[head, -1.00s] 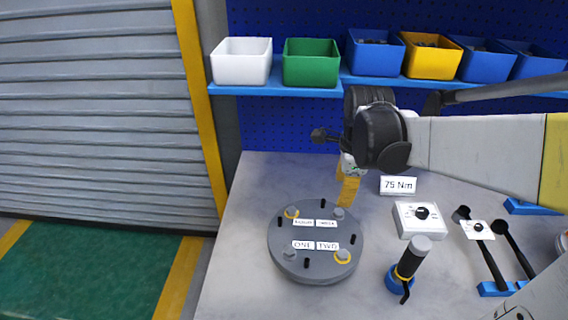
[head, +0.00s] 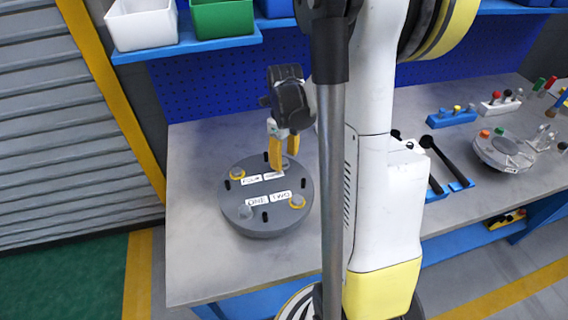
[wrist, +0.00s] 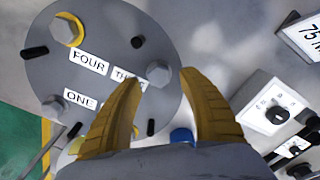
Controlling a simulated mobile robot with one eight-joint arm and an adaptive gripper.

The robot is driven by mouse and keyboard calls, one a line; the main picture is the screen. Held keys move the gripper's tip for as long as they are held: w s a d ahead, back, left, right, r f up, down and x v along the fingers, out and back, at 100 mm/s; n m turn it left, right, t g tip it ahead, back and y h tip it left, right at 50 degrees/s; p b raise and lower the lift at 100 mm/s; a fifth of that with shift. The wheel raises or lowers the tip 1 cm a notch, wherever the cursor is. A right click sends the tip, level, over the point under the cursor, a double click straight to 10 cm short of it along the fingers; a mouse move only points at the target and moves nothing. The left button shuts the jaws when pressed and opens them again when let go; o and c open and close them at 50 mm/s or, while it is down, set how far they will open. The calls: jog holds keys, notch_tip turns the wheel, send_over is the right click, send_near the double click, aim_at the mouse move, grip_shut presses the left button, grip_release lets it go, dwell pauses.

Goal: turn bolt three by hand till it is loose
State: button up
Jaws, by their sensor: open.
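The flanged shell (head: 262,222) is a round grey disc on the bench, with labels, several bolts and black pins. Bolt three (wrist: 158,73) is a plain grey hex head beside the partly covered THREE label in the wrist view. My gripper (wrist: 160,77) is open, its yellow fingers on either side of bolt three in that view; contact cannot be told. In the head view my gripper (head: 282,158) points down over the shell's far right side and largely hides bolt three. Bolt four (wrist: 65,30) has a yellow ring. Bolt one (wrist: 52,107) has none.
A white dial box (wrist: 272,117) and the 75 Nm sign (wrist: 305,35) are to the right in the wrist view. White (head: 141,27) and green (head: 222,18) bins sit on the shelf behind. Bare bench (head: 200,265) lies at front left. My arm hides the bench middle.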

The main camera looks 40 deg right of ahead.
jog(key=shift+f, duration=0.6)
grip_shut()
